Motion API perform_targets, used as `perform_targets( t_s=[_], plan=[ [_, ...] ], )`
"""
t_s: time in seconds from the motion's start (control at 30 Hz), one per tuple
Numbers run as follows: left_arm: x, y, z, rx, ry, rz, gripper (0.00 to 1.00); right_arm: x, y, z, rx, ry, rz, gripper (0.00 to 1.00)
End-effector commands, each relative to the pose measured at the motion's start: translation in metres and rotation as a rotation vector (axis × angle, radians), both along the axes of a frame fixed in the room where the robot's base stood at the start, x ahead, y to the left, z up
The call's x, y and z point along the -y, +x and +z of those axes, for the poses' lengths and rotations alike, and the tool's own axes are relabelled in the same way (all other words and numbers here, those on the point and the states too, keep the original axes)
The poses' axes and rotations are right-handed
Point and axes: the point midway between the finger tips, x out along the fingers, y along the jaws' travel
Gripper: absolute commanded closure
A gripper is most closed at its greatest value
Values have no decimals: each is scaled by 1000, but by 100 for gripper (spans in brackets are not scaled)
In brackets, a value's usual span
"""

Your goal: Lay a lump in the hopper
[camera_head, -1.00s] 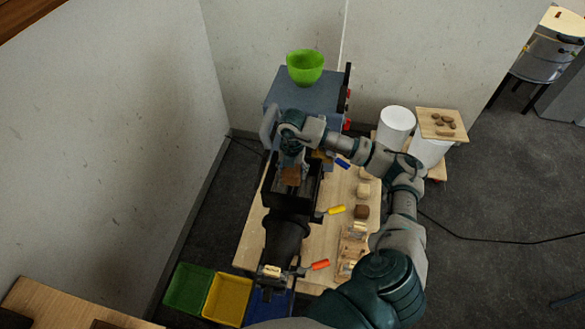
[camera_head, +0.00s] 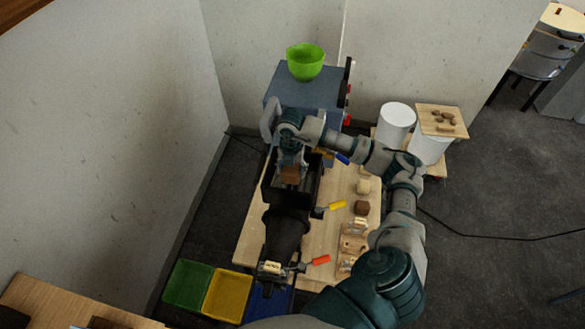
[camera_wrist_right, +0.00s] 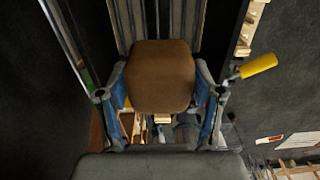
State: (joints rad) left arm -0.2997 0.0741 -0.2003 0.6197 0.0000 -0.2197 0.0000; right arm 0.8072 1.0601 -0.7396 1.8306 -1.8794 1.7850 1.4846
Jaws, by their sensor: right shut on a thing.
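My right gripper (camera_head: 290,166) is shut on a brown lump (camera_head: 290,175) and holds it over the dark hopper (camera_head: 307,188) of the black machine (camera_head: 286,235). In the right wrist view the lump (camera_wrist_right: 160,75) sits between the two blue-grey fingers of the gripper (camera_wrist_right: 160,95), with ribbed grey surfaces behind it. I cannot tell whether the lump touches the hopper. Other lumps lie on the wooden table: a dark brown one (camera_head: 361,208) and a pale one (camera_head: 363,187). My left gripper is not in view.
A green bowl (camera_head: 305,61) stands on the blue-grey cabinet (camera_head: 325,97) behind. White cylinders (camera_head: 396,122) and a board (camera_head: 431,128) with several small brown pieces are at the right. A yellow handle (camera_head: 337,205) and an orange one (camera_head: 321,259) stick out beside the machine. Green (camera_head: 188,284) and yellow (camera_head: 228,297) bins stand front left.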

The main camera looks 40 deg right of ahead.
Motion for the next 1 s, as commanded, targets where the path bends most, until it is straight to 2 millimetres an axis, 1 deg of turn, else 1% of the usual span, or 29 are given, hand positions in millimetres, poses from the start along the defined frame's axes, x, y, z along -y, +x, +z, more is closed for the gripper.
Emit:
perform_targets(
  t_s=[0.17,0.53,1.0],
  plan=[
    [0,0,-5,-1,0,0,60,-2,0,-5,2,-1,2,94],
    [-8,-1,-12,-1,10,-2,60,3,0,-17,2,3,0,94],
    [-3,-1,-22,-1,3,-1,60,-1,0,-29,2,0,1,94]
  ],
)
